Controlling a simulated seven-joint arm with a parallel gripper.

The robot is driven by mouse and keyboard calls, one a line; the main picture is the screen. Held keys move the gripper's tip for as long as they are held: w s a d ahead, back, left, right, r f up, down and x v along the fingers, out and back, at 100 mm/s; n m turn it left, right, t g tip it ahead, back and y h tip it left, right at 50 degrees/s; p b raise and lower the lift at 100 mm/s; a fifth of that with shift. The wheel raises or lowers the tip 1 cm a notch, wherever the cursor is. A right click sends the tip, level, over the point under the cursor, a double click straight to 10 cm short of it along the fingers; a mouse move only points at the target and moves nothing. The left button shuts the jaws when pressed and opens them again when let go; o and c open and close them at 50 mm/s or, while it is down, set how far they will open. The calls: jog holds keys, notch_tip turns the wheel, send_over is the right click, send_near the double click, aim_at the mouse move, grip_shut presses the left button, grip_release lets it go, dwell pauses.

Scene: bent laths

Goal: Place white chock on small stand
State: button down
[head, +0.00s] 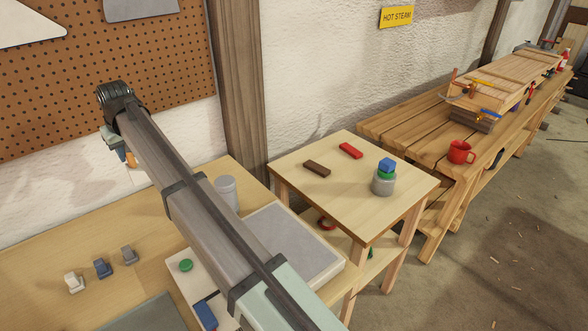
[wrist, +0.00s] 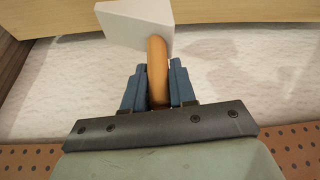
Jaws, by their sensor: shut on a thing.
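My gripper (wrist: 158,88) is shut on the orange handle of the white chock (wrist: 130,20), a pale wedge-shaped block in the wrist view. In the head view my gripper (head: 122,155) is raised at the left, in front of the pegboard wall; only the orange handle (head: 131,160) shows there and the white block cannot be made out. The small stand (head: 290,174) looks to be the square wooden table right of my arm.
The workbench (head: 45,252) holds several small blocks, among them a white one (head: 75,283), a blue one (head: 102,268) and a grey one (head: 129,254). A grey canister (head: 227,192) stands behind my arm. The stand's front and middle top are clear.

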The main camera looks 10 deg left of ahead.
jog(key=w+d+f+m+h, duration=0.1)
jog(key=w+d+m, duration=0.1)
jog(key=w+d, duration=1.05)
jog(key=w+d+f+m+t, duration=0.1)
jog(key=w+d+m, duration=0.4)
jog(key=d, duration=1.3)
jog(key=w+d+f+h, duration=0.1)
jog(key=w+d+f, duration=0.1)
jog(key=w+d, duration=1.15)
jog(key=w+d+f+m+h, duration=0.1)
jog(key=w+d+f+m, duration=0.1)
jog(key=d, duration=1.7)
notch_tip(320, 180, down, 10)
jog(key=shift+s+d+r+t, duration=0.15)
jog(key=shift+d+r+t, duration=0.05)
jog(key=shift+t, duration=0.2)
jog(key=c, duration=0.9)
grip_release()
jog(key=shift+f, duration=0.1)
